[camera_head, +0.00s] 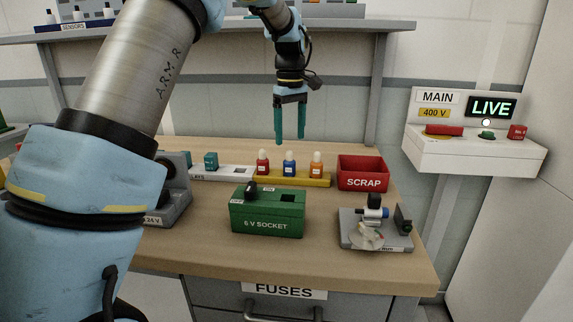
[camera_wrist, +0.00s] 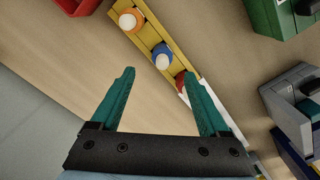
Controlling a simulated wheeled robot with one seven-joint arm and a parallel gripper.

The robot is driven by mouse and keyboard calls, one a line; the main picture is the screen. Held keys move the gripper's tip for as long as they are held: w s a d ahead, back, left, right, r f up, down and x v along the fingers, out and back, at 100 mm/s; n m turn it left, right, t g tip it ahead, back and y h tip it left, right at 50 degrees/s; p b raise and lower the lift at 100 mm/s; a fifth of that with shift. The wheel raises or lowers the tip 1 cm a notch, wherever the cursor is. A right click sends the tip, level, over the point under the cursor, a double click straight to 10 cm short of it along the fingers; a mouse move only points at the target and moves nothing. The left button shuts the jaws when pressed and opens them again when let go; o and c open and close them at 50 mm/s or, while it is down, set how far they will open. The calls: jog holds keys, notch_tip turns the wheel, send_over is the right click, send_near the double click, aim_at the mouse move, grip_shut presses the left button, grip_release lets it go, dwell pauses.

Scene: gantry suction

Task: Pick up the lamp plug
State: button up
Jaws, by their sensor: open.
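The green box marked 6 V SOCKET (camera_head: 266,226) stands on the bench in the head view, with a dark square opening in its top. A small black part (camera_head: 251,190) sits at the left of its top; I cannot tell surely whether it is the lamp plug. My gripper (camera_head: 290,138) is open and empty, pointing down, high above and behind the box, over the back of the bench. In the wrist view my gripper (camera_wrist: 157,72) has nothing between its teal fingers. A corner of the green box (camera_wrist: 283,15) shows at the upper right there.
A grey fixture (camera_head: 387,241) is at the front right, a white tray (camera_head: 232,172) at the left. Bare bench lies before the green box.

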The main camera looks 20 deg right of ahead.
aim_at(289, 160)
notch_tip(289, 160, down, 4)
jog(key=shift+r, duration=0.25)
jog(key=shift+s+a+f+p, duration=0.1)
jog(key=shift+f+p, duration=0.5)
jog(key=shift+f, duration=0.8)
jog(key=shift+s+a+f+p, duration=0.1)
jog(key=shift+f+p, duration=0.45)
jog(key=shift+f, duration=0.85)
grip_shut()
